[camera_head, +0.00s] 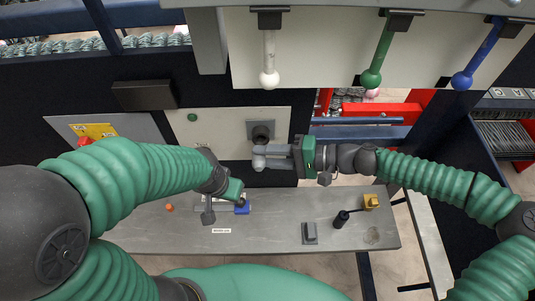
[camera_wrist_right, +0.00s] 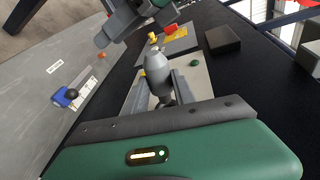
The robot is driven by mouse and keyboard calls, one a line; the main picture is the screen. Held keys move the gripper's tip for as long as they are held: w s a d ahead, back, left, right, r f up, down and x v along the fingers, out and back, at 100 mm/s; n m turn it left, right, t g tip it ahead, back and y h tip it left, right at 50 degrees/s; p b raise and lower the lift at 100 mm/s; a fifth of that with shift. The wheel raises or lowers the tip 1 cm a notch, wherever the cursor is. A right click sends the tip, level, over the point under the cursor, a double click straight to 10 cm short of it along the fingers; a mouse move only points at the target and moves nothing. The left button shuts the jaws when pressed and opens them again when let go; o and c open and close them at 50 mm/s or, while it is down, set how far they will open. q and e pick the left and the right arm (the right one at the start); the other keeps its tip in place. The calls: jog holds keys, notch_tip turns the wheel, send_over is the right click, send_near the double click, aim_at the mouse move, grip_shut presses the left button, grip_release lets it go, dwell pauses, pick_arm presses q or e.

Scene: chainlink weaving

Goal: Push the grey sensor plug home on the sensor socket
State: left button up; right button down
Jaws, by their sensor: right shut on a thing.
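My right gripper (camera_head: 272,157) is shut on the grey sensor plug (camera_head: 259,151) in front of the cream panel. In the right wrist view, the plug (camera_wrist_right: 157,72) is a rounded grey body between the two fingers (camera_wrist_right: 158,88). The sensor socket (camera_head: 262,128) is a dark round fitting on a grey square plate, just above the plug in the head view. The plug's front end is close to it; I cannot tell how far in it sits. My left gripper (camera_head: 225,203) hangs over the bench, near a blue block; its finger opening is unclear.
The grey bench (camera_head: 275,230) carries a blue block (camera_head: 243,208), an orange ball (camera_head: 169,207), a black-handled tool (camera_head: 341,219) and a yellow block (camera_head: 371,201). White, green (camera_head: 371,78) and blue levers hang above. A black box (camera_head: 145,95) is at left.

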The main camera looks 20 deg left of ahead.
jog(key=shift+d, duration=0.1)
jog(key=shift+w, duration=0.1)
jog(key=shift+w+a+f, duration=0.2)
jog(key=shift+w+a, duration=0.3)
jog(key=shift+w, duration=0.35)
jog(key=shift+w+b, duration=0.1)
jog(key=shift+b, duration=0.2)
jog(key=shift+w+d, duration=0.15)
jog(key=shift+d, duration=0.05)
jog(key=shift+s, duration=0.25)
jog(key=shift+s+a+r, duration=0.1)
jog(key=shift+s, duration=0.3)
